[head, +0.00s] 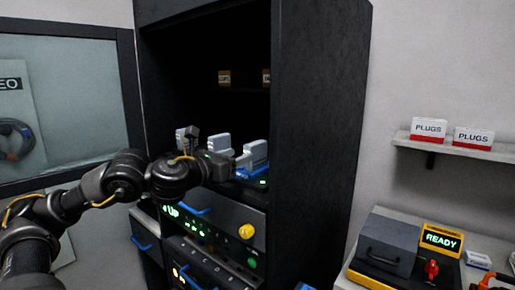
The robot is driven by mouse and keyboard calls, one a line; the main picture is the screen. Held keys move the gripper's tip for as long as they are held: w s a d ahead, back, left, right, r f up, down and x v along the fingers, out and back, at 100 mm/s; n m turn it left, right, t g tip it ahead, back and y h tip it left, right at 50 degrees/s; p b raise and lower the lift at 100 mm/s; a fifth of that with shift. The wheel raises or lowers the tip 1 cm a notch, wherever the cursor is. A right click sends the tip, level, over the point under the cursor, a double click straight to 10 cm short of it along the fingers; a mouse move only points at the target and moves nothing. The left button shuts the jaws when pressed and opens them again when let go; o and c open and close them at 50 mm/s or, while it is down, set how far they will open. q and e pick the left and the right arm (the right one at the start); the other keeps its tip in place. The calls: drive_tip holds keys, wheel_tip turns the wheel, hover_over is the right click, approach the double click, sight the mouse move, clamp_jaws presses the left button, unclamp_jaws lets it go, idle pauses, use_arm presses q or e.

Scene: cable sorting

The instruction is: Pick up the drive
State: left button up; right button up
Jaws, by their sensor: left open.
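Several pale grey upright blocks that look like drives stand in a row on top of the rack unit inside the dark cabinet. One is at the right (256,150), one in the middle (219,142), and one at the left, partly hidden by my arm. My left arm reaches in from the left, and its open gripper (243,160) is in front of the row, close to the right block. I cannot tell whether it touches a block. My right gripper is out of view.
The black cabinet's side wall (318,150) stands right of the row. Below is a rack unit with a yellow knob (246,231). A counter at right holds a grey box (388,245) and a READY display (441,240). A shelf holds PLUGS boxes (428,129).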

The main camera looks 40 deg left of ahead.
sight(247, 152)
use_arm(q)
drive_tip(key=w+p, duration=0.2)
drive_tip(key=shift+w+a+r+p, duration=0.1)
drive_tip(key=shift+w+a+p, duration=0.05)
drive_tip(key=shift+a+p, duration=0.2)
drive_tip(key=shift+w+d+p, duration=0.15)
drive_tip(key=shift+w+p, duration=0.15)
drive_tip(key=shift+w, duration=0.2)
drive_tip(key=shift+w+d+f, duration=0.1)
drive_tip(key=shift+d+f, duration=0.05)
drive_tip(key=shift+f, duration=0.1)
drive_tip(key=shift+w+r+p, duration=0.15)
drive_tip(key=shift+w+p, duration=0.2)
drive_tip(key=shift+p, duration=0.1)
drive_tip(key=w+p, duration=0.1)
drive_tip(key=w, duration=0.2)
drive_tip(key=shift+w+p, duration=0.3)
drive_tip(key=shift+p, duration=0.1)
drive_tip(key=shift+w+f, duration=0.2)
drive_tip(key=shift+w, duration=0.3)
drive_tip(key=shift+s, duration=0.1)
drive_tip(key=shift+c, duration=0.6)
drive_tip(key=c, duration=1)
clamp_jaws()
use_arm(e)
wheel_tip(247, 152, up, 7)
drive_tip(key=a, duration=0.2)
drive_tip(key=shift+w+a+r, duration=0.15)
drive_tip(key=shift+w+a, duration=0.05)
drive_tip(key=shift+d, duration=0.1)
